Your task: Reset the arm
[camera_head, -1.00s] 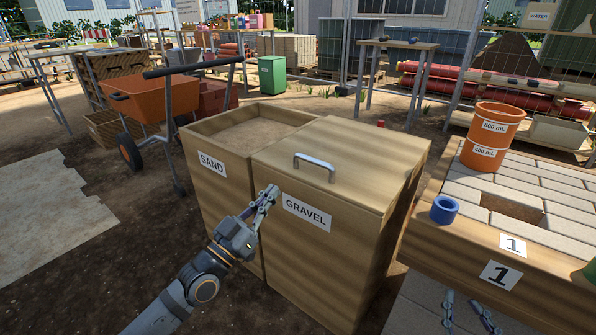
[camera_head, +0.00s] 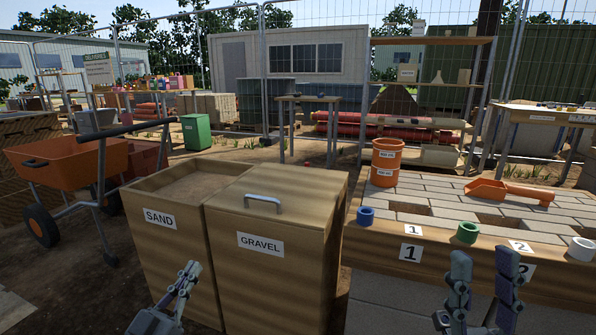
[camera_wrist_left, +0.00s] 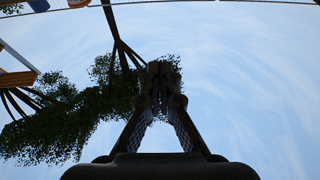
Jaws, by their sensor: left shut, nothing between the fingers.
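My left gripper (camera_head: 189,270) is in front of the sand and gravel bins in the head view, pointing up. It is shut and empty. In the left wrist view its fingers (camera_wrist_left: 161,72) meet at the tips against sky and tree leaves. My right gripper (camera_head: 484,258) stands upright in front of the paving table at lower right. Its two fingers are apart with nothing between them.
The sand bin (camera_head: 172,259) is open-topped. The gravel bin (camera_head: 262,275) has a closed lid with a metal handle. The paving table (camera_head: 385,238) bears an orange bucket (camera_head: 386,165), an orange scoop (camera_head: 510,192) and blue, green and white rings. A wheelbarrow (camera_head: 65,165) stands left.

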